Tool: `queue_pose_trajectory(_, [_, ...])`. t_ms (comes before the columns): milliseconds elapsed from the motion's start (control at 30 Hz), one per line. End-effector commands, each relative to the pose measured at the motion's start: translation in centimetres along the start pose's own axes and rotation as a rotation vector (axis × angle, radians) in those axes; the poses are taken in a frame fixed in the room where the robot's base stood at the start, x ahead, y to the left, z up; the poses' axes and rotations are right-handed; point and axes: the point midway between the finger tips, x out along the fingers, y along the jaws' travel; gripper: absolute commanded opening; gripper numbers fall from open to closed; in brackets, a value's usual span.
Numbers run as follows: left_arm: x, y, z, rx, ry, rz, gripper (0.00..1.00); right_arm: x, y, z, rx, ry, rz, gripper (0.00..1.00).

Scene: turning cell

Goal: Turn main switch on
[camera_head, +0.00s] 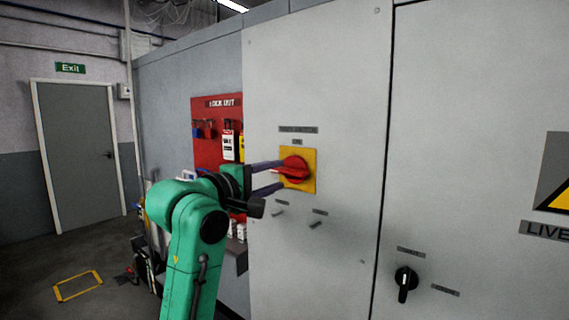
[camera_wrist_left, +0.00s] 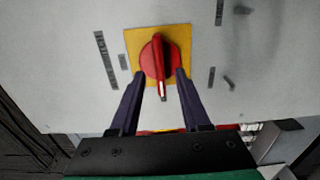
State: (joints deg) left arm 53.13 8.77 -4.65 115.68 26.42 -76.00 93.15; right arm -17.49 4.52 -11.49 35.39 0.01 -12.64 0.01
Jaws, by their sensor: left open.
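The main switch is a red rotary knob (camera_head: 295,168) on a yellow square plate (camera_head: 312,186), set in the grey cabinet front. In the left wrist view the knob (camera_wrist_left: 154,58) has a raised handle with a white mark at its lower end. My left gripper (camera_head: 281,176) is open, its two dark fingers reaching to the switch. In the left wrist view its fingertips (camera_wrist_left: 161,75) stand on either side of the handle's lower end. Whether they touch it I cannot tell. My right gripper is in neither view.
A red lockout board (camera_head: 208,105) with padlocks and tags is left of the switch. A black rotary switch (camera_head: 405,281) sits lower right on the cabinet. Small labels and two small latches (camera_head: 316,224) are below the main switch. A grey door (camera_head: 77,150) is far left.

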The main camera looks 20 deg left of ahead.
Motion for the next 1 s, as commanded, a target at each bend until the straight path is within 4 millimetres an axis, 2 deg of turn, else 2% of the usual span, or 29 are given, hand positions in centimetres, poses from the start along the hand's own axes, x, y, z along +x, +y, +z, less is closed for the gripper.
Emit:
queue_pose_trajectory(33, [1.1,0.4,0.1,-0.001,-0.001,-0.003,0.47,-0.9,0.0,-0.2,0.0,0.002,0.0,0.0])
queue_pose_trajectory(200, [3.3,0.2,0.0,0.0,0.0,-0.001,0.47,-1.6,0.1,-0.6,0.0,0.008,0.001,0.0])
queue_pose_trajectory(467, [3.6,-0.1,0.0,0.001,0.001,0.0,0.47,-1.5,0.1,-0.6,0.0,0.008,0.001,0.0])
queue_pose_trajectory(600, [3.6,-0.1,0.0,0.001,0.001,0.0,0.0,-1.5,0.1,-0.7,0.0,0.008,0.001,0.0])
queue_pose_trajectory(1000, [3.6,-0.1,0.0,0.029,0.001,-0.001,0.0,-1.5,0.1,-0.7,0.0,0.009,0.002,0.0])
